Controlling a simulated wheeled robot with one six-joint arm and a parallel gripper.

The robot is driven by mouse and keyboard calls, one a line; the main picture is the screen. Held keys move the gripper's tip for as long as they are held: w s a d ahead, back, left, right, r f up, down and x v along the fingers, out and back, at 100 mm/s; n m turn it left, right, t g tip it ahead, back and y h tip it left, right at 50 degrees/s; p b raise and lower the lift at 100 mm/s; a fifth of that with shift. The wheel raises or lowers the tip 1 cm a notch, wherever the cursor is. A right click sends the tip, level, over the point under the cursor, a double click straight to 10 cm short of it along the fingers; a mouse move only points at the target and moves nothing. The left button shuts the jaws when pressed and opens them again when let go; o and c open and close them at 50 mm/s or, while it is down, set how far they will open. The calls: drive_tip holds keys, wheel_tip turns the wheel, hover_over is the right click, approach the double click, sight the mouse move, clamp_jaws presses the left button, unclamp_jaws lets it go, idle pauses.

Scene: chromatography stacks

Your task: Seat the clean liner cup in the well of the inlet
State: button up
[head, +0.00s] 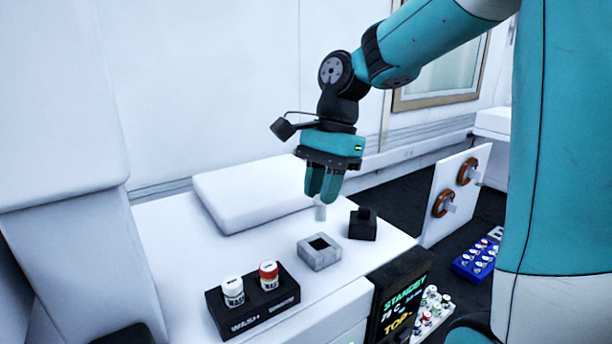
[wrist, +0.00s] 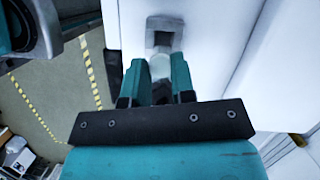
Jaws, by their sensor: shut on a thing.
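My gripper (head: 323,196) is shut on the clean liner cup (head: 320,211), a small pale, translucent cup that sticks out below the fingertips. The cup hangs roughly upright above the white bench top. The inlet (head: 318,263) is a light grey block with a dark square well in its top, below and in front of the cup in the head view. In the wrist view the cup (wrist: 160,66) shows between the fingers, and the inlet (wrist: 164,23) with its dark well lies just beyond it. The cup appears clear of the inlet. The fingers partly hide the cup.
A small black block (head: 363,225) stands right of the inlet. A black wash rack (head: 255,315) with two capped vials is at the front left. A raised white slab (head: 260,193) lies behind. A dark display (head: 402,297) is at the bench's front right.

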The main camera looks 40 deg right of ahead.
sight(321, 222)
drive_tip(key=shift+w+f, duration=0.1)
wheel_tip(321, 222, down, 4)
drive_tip(key=b, duration=0.5)
drive_tip(key=shift+d, duration=0.1)
drive_tip(key=shift+p, duration=0.7)
idle(0.5)
drive_tip(key=shift+f, duration=0.1)
drive_tip(key=shift+f+b, duration=0.7)
drive_tip(key=shift+f, duration=0.35)
drive_tip(key=shift+f, duration=0.15)
drive_tip(key=shift+f, duration=0.3)
